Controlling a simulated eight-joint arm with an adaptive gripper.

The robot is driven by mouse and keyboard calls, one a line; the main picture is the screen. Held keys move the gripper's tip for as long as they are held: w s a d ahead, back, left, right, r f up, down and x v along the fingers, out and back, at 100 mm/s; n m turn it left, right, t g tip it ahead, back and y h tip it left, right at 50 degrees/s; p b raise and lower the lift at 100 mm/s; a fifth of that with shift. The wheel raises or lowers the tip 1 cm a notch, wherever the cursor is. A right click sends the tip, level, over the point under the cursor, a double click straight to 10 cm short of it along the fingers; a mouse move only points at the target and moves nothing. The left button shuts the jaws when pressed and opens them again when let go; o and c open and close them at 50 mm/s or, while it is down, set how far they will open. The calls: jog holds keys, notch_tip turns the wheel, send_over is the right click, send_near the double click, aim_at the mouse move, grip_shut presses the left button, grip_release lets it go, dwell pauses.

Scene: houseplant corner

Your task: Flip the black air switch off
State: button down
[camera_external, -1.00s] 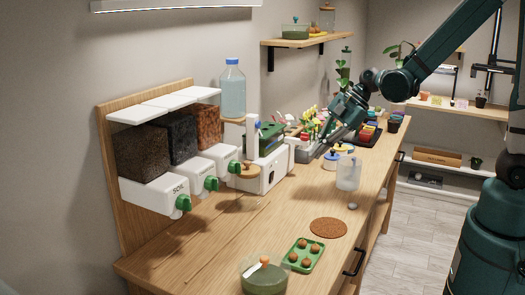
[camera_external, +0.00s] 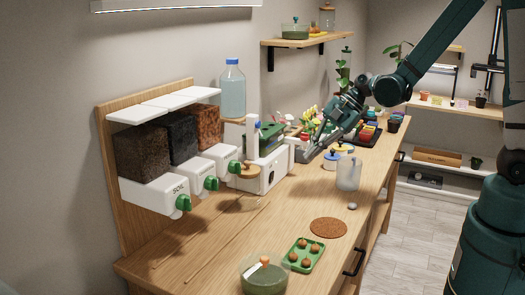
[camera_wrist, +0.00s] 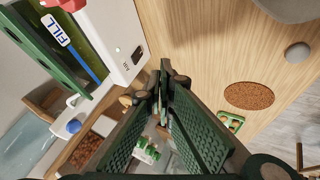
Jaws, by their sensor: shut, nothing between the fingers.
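The black air switch (camera_wrist: 137,56) sits on the front of the white machine (camera_wrist: 112,22), beside the small "AIR" lettering. In the external view the switch (camera_external: 271,177) is a small dark mark on the front of the white machine (camera_external: 254,184). I cannot tell which way it is set. My gripper (camera_wrist: 163,78) is shut with nothing between its fingers. Its tips appear close to the switch in the wrist view, with a visible gap. In the external view my gripper (camera_external: 305,156) is at the machine's right end.
A blue "FILL" tag (camera_wrist: 53,31) and a green panel are on the machine. Soil dispensers with green knobs (camera_external: 183,203) stand to its left. A translucent jug (camera_external: 348,174), a round cork mat (camera_external: 328,227) and a green tray (camera_external: 303,267) are on the bench.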

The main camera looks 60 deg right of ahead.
aim_at(271, 179)
jog(key=shift+w+a+f, duration=0.1)
jog(key=shift+f, duration=0.05)
jog(key=shift+b+x, duration=0.55)
jog(key=shift+x, duration=3.8)
jog(key=w, duration=0.3)
jog(key=shift+w+a+f, duration=0.15)
jog(key=shift+w, duration=0.6)
jog(key=shift+w+b, duration=0.3)
jog(key=shift+w+r, duration=0.25)
jog(key=shift+w, duration=0.05)
jog(key=shift+r, duration=0.2)
